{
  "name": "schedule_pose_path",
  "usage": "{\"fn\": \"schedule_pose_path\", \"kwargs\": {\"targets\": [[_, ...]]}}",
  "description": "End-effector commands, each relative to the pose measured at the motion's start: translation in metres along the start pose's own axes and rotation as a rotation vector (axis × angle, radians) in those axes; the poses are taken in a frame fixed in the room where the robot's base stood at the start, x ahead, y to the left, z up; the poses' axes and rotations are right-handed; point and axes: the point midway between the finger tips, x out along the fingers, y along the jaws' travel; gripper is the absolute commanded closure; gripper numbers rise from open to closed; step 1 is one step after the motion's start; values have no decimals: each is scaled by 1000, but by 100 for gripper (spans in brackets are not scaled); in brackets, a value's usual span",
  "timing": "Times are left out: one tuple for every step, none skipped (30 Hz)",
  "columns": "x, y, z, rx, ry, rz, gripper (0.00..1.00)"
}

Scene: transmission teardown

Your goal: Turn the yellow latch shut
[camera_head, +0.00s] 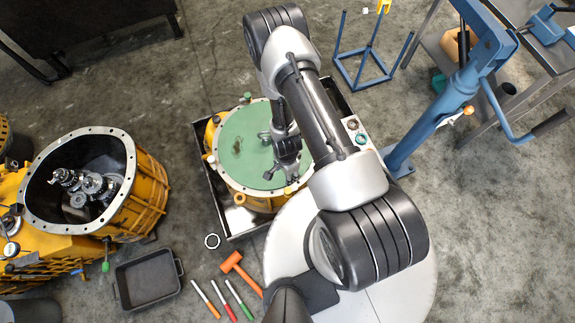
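My gripper (281,178) points down over a round green cover (240,135) on a yellow housing, which stands in a dark tray (207,193). My arm crosses above and hides the right part of the cover. The fingers are small and partly overlapped by the wrist, so I cannot tell whether they are open or shut, or whether they touch the cover. No part is clearly recognizable as the yellow latch. A small yellow piece (384,5) tops a blue frame stand (362,72) at the top, and small yellow-orange parts (239,198) sit around the cover's rim.
An open yellow transmission housing (150,195) with gears stands at left. A black pan (148,281), an orange hammer (240,270), several markers and a ring (212,241) lie on the floor. A blue hoist (440,105) and a metal table are at right. The lower right floor is clear.

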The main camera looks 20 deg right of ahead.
Motion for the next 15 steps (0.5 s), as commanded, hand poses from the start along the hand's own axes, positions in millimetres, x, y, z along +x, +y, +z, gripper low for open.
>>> {"fn": "schedule_pose_path", "kwargs": {"targets": [[5,7,1,15,-1,7,52],[8,10,2,21,-2,8,52],[12,11,2,26,-1,8,52],[14,12,2,29,-1,8,52],[17,12,2,30,-1,8,52],[22,13,2,31,-2,9,52],[25,13,2,32,-2,9,52],[30,13,2,31,-2,9,52],[37,13,2,31,-2,10,52],[43,14,3,31,-2,10,52],[49,14,3,30,-2,10,52],[58,14,3,30,-2,10,52],[64,14,3,30,-2,10,52],[72,14,3,30,-2,11,52],[80,14,3,30,-2,10,52]]}}
